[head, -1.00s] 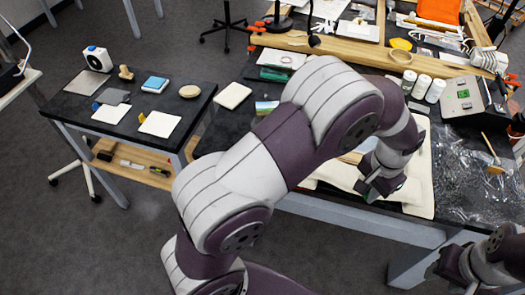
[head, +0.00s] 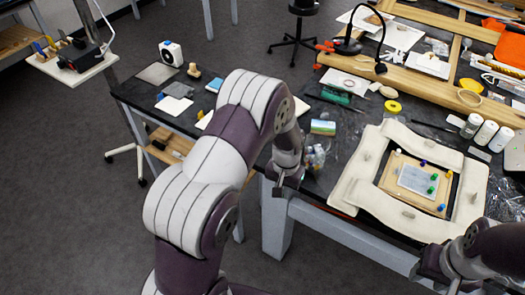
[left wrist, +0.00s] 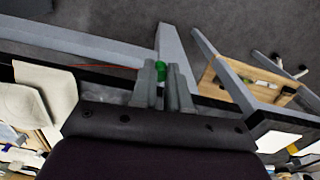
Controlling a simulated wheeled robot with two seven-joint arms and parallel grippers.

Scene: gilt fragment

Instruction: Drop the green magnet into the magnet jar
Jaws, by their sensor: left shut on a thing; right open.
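My left gripper (head: 280,186) hangs at the front left edge of the dark worktable. In the left wrist view, my left gripper (left wrist: 162,84) is shut on a green magnet (left wrist: 161,70), which shows between the fingertips. A clear container with small coloured bits (head: 315,157), apparently the magnet jar, stands on the table just right of my left wrist, partly hidden by it. Other green magnets (head: 434,177) lie on a pale sheet on a wooden board (head: 394,181). My right gripper (head: 434,264) is open at the lower right, partly dark and hard to make out.
A cream padded frame (head: 345,185) surrounds the board. A lower side table (head: 130,94) with cards is at the left.

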